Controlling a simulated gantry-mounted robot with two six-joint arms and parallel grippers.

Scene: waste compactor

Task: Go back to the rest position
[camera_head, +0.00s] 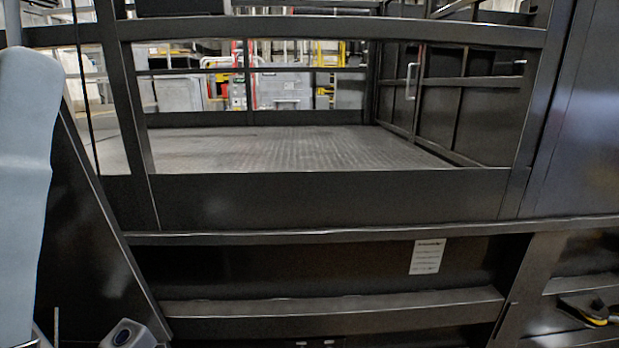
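The black metal compactor frame (330,197) fills most of the head view. Its wide opening shows a bare ribbed metal floor (270,148) behind the front wall. A pale blue-grey covered part, which looks like my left arm, hangs down along the left edge. No gripper fingers show on it. A small grey part with a round dark end (125,333) shows at the bottom left; I cannot tell what it belongs to. No fingertips of my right gripper can be made out.
A white paper label (427,256) is on the lower front panel. A black and yellow item (592,311) is at the lower right edge, partly cut off. A light door handle (412,80) stands at the right inside. Shelving and grey cabinets (180,92) are behind.

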